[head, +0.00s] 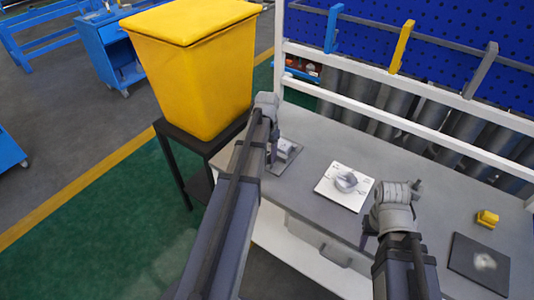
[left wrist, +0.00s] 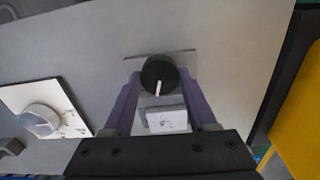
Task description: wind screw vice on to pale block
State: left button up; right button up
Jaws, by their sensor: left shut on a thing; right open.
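The screw vice stands on a thin grey plate (head: 290,162) at the left of the bench, partly hidden by my left arm. In the left wrist view its black round knob (left wrist: 158,72) has a white mark pointing toward the pale block (left wrist: 167,119). The pale block also shows in the head view (head: 285,147). My left gripper (left wrist: 160,80) has its purple fingers closed on the two sides of the knob. I cannot tell whether the vice jaw touches the block. My right gripper (head: 369,237) is open and empty near the bench's front edge.
A white plate with dark marks (head: 330,193) carries a round grey part (head: 346,181) at mid-bench. A yellow piece (head: 487,218) and a dark mat (head: 465,256) lie at the right. A yellow bin (head: 200,80) stands left of the bench. A white rail frame runs behind.

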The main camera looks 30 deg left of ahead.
aim_at(267, 155)
pick_arm(q)
jog(key=m, duration=0.5)
jog(key=shift+m, duration=0.3)
jog(key=m, duration=0.4)
jog(key=shift+m, duration=0.6)
jog(key=o, duration=1.4)
jog(key=shift+c, duration=0.2)
jog(key=shift+r, duration=0.1)
notch_tip(267, 155, up, 8)
jog(key=p, duration=0.8)
